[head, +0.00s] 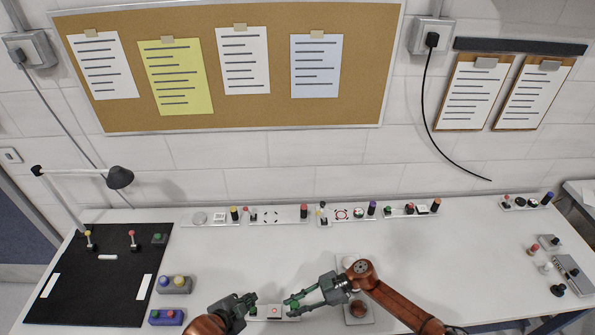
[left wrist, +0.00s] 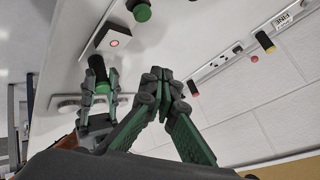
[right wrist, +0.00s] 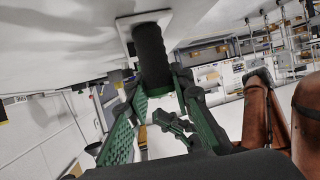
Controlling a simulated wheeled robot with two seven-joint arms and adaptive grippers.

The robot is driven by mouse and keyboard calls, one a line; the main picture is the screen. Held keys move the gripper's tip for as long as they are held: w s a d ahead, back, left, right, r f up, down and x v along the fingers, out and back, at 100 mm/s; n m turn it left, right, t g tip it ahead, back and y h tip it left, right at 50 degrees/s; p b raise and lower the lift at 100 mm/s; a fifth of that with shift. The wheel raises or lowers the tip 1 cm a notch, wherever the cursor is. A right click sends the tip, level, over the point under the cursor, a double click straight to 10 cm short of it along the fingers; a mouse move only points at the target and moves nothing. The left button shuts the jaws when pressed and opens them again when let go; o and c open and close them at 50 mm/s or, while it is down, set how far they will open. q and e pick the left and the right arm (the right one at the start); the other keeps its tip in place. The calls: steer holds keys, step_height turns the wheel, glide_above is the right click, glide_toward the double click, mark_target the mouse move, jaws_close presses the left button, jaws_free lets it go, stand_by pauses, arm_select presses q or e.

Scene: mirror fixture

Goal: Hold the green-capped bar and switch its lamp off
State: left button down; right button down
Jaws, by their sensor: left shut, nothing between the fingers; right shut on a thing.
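The green-capped bar (head: 272,316) lies at the front middle of the table. In the left wrist view it bears a white square with a small red lamp (left wrist: 115,40) that looks lit. A green round knob (left wrist: 140,10) is at one end and a dark post with a green cap (left wrist: 97,66) at the other. My right gripper (head: 291,301) is shut on that post, whose black ribbed grip (right wrist: 152,55) shows between its fingers in the right wrist view. My left gripper (head: 252,297) is shut and empty, apart from the bar; its closed fingers (left wrist: 164,80) point toward it.
A black mat (head: 95,270) with small posts lies at the left. Several control strips (head: 278,214) line the back edge. Small grey fixtures (head: 572,270) sit at the far right. The table between is mostly clear.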

mark_target(254, 312)
arm_select(q)
steer(key=f, duration=0.8)
steer(key=shift+s+a+f, duration=0.1)
steer(key=shift+a+f, duration=0.15)
steer(key=shift+f, duration=0.15)
steer(key=shift+s+f, duration=0.1)
steer(key=shift+f, duration=0.15)
arm_select(e)
steer(key=shift+r, duration=0.1)
stand_by(0.9)
arm_select(q)
steer(key=shift+s+a+f, duration=0.1)
steer(key=shift+f, duration=0.35)
arm_select(e)
steer(key=shift+s, duration=0.1)
arm_select(q)
steer(key=shift+s, duration=0.1)
step_height(254, 312, up, 7)
steer(key=shift+w+f, duration=0.15)
steer(key=shift+w, duration=0.1)
stand_by(0.6)
